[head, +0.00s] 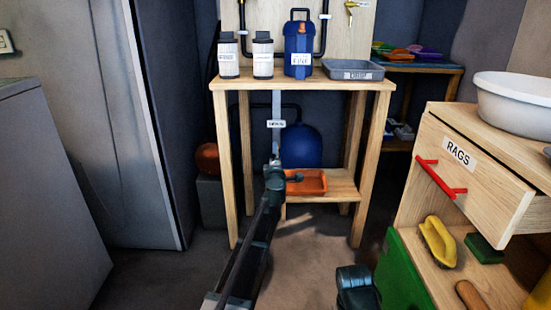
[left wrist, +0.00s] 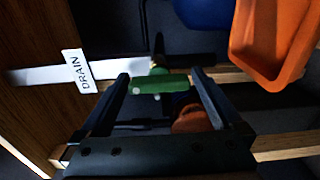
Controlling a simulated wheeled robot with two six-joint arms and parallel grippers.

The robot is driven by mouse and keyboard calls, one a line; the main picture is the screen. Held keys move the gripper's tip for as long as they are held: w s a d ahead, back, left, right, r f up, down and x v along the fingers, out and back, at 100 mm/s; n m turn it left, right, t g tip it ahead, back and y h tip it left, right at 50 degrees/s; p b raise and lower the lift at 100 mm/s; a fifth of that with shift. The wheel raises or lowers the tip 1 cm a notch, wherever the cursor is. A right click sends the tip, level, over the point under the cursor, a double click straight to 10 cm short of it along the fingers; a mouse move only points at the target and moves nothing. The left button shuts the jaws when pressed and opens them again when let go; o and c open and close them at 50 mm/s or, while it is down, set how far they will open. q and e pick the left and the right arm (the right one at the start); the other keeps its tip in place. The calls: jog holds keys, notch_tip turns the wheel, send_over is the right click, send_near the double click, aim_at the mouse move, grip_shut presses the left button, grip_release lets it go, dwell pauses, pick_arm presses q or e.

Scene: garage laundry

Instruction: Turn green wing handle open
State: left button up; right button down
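The green wing handle (left wrist: 160,83) shows in the left wrist view, crosswise on a valve on the pale pipe with the DRAIN label (left wrist: 81,72). My left gripper (left wrist: 161,76) is open, with one fingertip near each end of the handle. I cannot tell whether either fingertip touches it. In the head view my left gripper (head: 275,168) reaches under the bench top, below the same label (head: 276,124); the handle is hidden there by the gripper. Part of my right arm, perhaps its gripper (head: 356,280), shows low in the head view, away from the bench; its fingers cannot be made out.
The wooden bench (head: 300,85) has legs on both sides of my left arm. An orange tray (head: 308,183) sits on its lower shelf, close to the gripper. A blue tank (head: 301,146) stands behind. A cabinet with a RAGS drawer (head: 470,172) stands right.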

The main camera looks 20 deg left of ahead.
pick_arm(q)
jog(key=v, duration=1.4)
jog(key=shift+w, duration=0.1)
